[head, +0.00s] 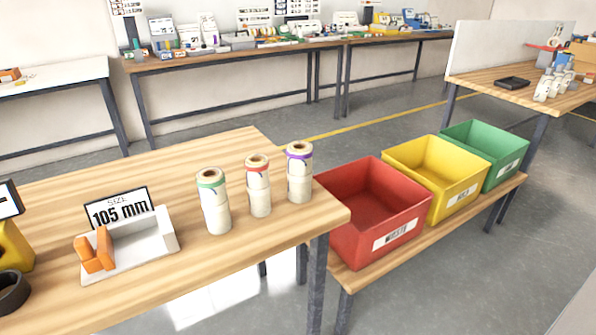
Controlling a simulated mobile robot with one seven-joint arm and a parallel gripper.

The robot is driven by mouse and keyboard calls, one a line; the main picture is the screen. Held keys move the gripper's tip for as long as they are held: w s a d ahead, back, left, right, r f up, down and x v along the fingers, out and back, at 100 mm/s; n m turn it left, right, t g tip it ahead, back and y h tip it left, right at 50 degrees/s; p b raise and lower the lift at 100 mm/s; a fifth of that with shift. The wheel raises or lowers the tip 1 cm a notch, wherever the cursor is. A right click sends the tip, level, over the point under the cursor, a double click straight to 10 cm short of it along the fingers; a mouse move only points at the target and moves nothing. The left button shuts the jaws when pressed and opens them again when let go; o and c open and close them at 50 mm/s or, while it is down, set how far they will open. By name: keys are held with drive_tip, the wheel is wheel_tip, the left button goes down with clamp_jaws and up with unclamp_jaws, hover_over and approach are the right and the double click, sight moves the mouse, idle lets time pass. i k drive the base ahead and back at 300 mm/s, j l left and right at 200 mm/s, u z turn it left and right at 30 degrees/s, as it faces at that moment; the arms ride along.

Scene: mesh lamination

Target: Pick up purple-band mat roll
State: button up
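The purple-band mat roll (299,172) stands upright near the right end of the wooden table (150,171). It is a pale roll with a brown core at the top and a purple band just below it. A red-band roll (259,187) stands upright to its left, and a green-band roll (213,203) stands left of that one. The three rolls stand apart in a row. My gripper is not in view.
Red (395,210), yellow (436,180) and green (486,155) bins stand right of the table on a lower bench. Table behind the rolls is clear.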

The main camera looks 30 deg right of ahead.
sight(299, 154)
drive_tip(key=i+j+z, duration=0.1)
drive_tip(key=z, duration=1.6)
drive_tip(key=i+j, duration=0.1)
drive_tip(key=j, duration=0.75)
